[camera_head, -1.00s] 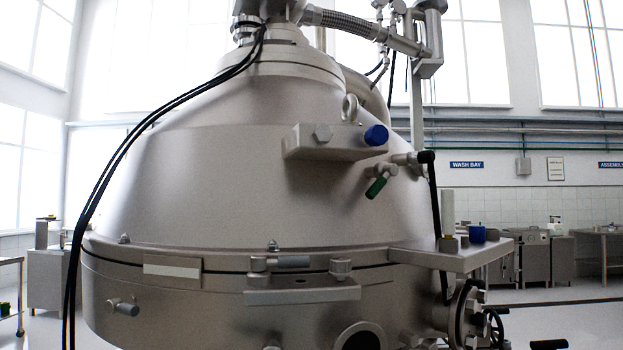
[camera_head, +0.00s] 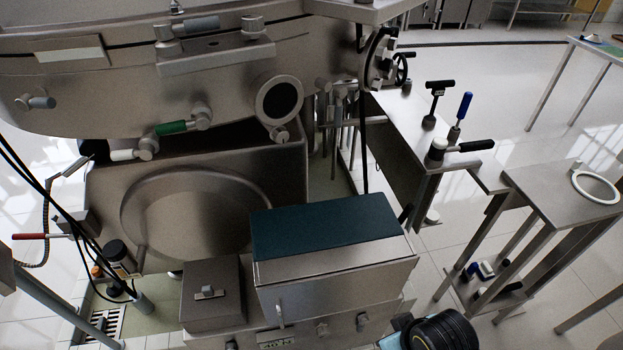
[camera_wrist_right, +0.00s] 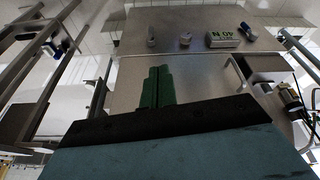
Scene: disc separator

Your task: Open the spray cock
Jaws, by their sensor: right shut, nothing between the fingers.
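No label in view marks which valve is the spray cock. Several levers show in the head view: a green-handled cock (camera_head: 175,127) and a white-handled cock (camera_head: 136,153) low on the steel separator, and a black lever (camera_head: 472,147) and a blue lever (camera_head: 461,112) on the steel stand to the right. My right gripper (camera_wrist_right: 157,75) shows in the wrist view with its two green fingers together and nothing between them. It is not touching any lever that I can see. My left gripper is not in view.
A steel box with a dark teal top (camera_head: 325,226) stands in front of the separator. A small steel table (camera_head: 560,185) carries a white ring (camera_head: 595,187). Black cables hang at the left.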

